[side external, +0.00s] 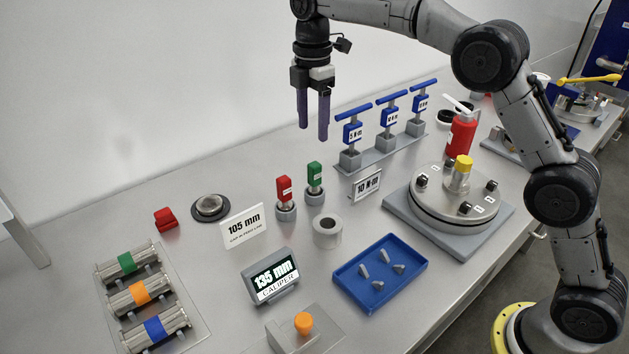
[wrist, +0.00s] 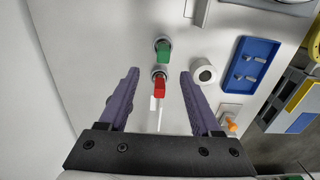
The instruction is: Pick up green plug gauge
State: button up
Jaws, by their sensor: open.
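The green plug gauge (side external: 314,174) stands upright in a small round grey holder, with its green handle on top. It also shows in the wrist view (wrist: 163,51), beyond my fingertips. A red plug gauge (side external: 284,188) stands in a similar holder just beside it. In the wrist view the red gauge (wrist: 159,88) appears between my two fingers. My gripper (side external: 313,133) points down with purple fingers apart, empty, well above the table and over the area of the two gauges.
A grey ring (side external: 327,231) stands close to the gauges. A 105 mm sign (side external: 243,226), a caliper display (side external: 271,277) and a blue tray (side external: 380,273) lie nearer the camera. Blue T-handled tools (side external: 391,116) stand on a rack behind, right of my gripper.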

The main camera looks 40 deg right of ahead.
aim_at(315, 176)
notch_tip(315, 176, down, 8)
jog(key=shift+s+f, duration=0.25)
jog(key=shift+f, duration=1.15)
jog(key=shift+s+f, duration=0.1)
jog(key=shift+f, duration=1.15)
jog(key=shift+r, duration=0.1)
grip_shut()
